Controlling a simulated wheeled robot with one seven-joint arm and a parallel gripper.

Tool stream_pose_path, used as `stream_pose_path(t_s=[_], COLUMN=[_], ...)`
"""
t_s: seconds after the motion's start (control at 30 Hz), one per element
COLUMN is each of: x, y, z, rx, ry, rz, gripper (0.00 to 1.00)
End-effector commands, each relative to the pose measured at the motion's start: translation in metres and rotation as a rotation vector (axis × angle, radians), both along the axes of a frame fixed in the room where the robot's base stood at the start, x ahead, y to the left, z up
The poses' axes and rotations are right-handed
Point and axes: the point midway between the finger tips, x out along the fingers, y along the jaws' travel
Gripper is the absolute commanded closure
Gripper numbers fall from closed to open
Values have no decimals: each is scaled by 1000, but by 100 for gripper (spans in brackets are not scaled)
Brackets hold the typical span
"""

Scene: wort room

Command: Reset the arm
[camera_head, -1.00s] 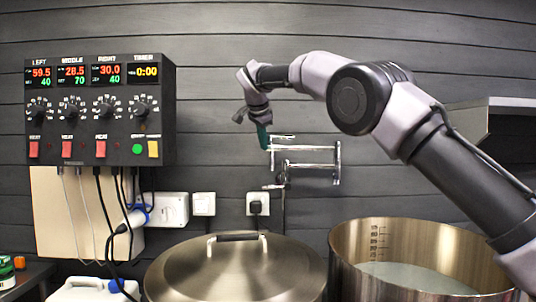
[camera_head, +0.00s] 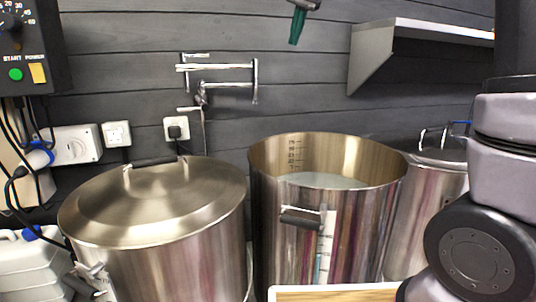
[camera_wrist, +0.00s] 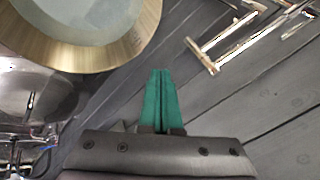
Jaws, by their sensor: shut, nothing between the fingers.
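My gripper (camera_head: 297,25) shows at the top edge of the head view, its green fingers pointing down in front of the dark plank wall. In the wrist view the two green fingers (camera_wrist: 160,98) lie together, shut and empty. They touch nothing that I can see. My arm's grey and black links fill the right side of the head view; the stretch between them and the gripper is out of frame.
A lidded steel pot (camera_head: 150,205) stands at left, an open steel pot (camera_head: 270,215) with pale liquid in the middle, another pot (camera_head: 428,185) behind at right. A wall tap (camera_head: 225,68), a shelf (camera_head: 400,40) and a control box (camera_head: 35,55) are on the wall.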

Motion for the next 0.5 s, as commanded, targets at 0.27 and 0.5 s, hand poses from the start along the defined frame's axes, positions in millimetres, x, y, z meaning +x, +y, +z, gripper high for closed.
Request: stream_pose_path(t_s=[0.27, 0.5], x=[-92, -179], y=[-95, -144], z=[-21, -65], rx=[5, -24], ry=[-35, -86], rz=[57, 99], gripper=[100, 100])
